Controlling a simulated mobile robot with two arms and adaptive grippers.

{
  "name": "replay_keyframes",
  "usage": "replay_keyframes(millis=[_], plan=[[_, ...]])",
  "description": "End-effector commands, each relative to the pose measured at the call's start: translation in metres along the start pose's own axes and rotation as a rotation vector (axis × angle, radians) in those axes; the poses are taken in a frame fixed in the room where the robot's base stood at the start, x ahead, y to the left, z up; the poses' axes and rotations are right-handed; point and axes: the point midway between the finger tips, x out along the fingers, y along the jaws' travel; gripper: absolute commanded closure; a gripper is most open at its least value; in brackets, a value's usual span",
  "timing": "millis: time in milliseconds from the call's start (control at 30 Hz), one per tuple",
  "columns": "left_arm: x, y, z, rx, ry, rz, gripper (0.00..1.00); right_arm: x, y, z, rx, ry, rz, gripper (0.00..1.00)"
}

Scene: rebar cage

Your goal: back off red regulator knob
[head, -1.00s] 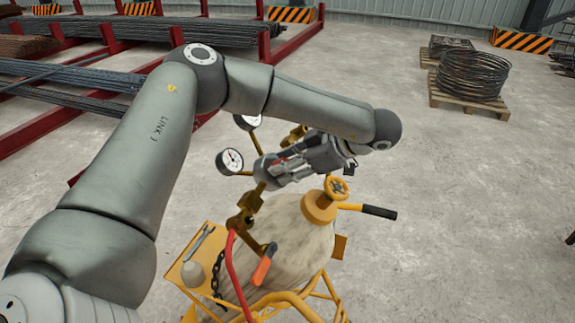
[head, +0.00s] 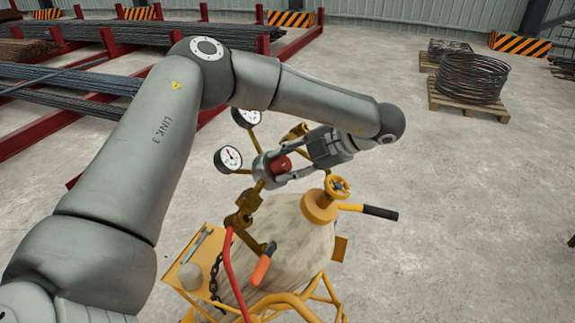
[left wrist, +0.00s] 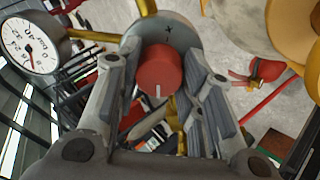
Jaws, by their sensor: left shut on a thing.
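The red regulator knob (head: 283,164) sits on the grey front of the regulator, with brass fittings around it. In the left wrist view the knob (left wrist: 160,72) faces me with a pale line near its lower edge. My left gripper (head: 286,166) is shut on the knob, one finger on each side of it; the fingers also show in the left wrist view (left wrist: 160,80). A white dial gauge (head: 229,159) stands left of the regulator, and it shows large in the left wrist view (left wrist: 29,43). My right gripper is out of view.
A pale cylinder (head: 290,240) with a yellow valve wheel (head: 338,187) stands in a yellow cart, just below the regulator. A second gauge (head: 246,117) is behind. A red hose (head: 231,265) hangs in front.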

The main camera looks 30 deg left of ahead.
Motion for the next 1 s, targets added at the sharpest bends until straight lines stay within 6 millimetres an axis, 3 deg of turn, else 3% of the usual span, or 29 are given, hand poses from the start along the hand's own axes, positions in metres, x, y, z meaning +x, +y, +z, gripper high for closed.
replay_keyframes(millis=[600, 1000], plan=[[-0.001, 0.002, 0.001, -0.569, 0.024, -0.017, 0.89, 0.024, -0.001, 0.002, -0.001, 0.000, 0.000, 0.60], [-0.001, 0.002, 0.001, -0.788, 0.036, -0.025, 0.89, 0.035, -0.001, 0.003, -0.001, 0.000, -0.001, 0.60]])
